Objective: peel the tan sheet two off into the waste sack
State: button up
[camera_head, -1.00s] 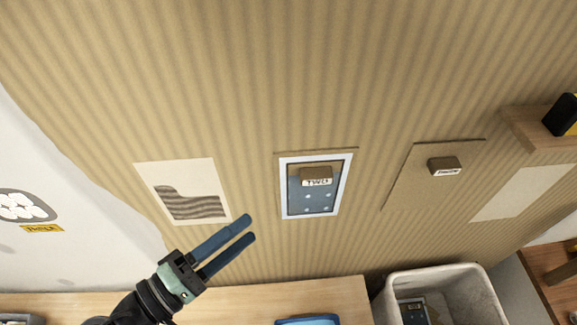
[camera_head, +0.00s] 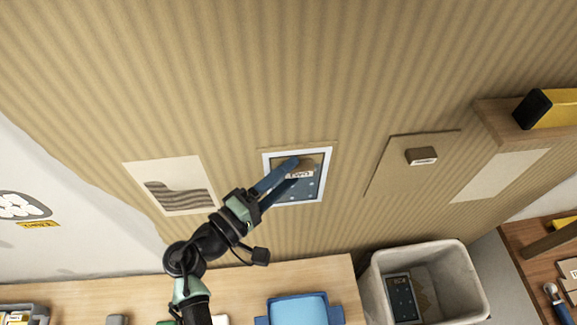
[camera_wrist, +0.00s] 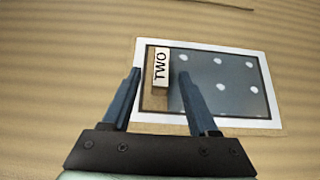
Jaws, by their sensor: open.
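The sheet labelled two (camera_head: 309,195) hangs on the striped wall as a blue-grey panel with white dots inside a white border. Some tan shows around its tab. My gripper (camera_wrist: 160,73) is open, with one blue finger on each side of the tab in the wrist view. I cannot tell whether the fingers touch it. In the head view my gripper (camera_head: 298,172) partly covers the panel. The waste sack (camera_head: 467,290) is a whitish open bin at the lower right, holding a dotted blue piece and a tan piece.
A cream sheet with a wavy brown print (camera_head: 170,184) hangs left of the panel. A blue tray (camera_head: 298,307) lies on the wooden bench below.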

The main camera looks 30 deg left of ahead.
jog(key=shift+w+d, duration=0.15)
jog(key=shift+w, duration=0.3)
jog(key=shift+c, duration=0.2)
grip_shut()
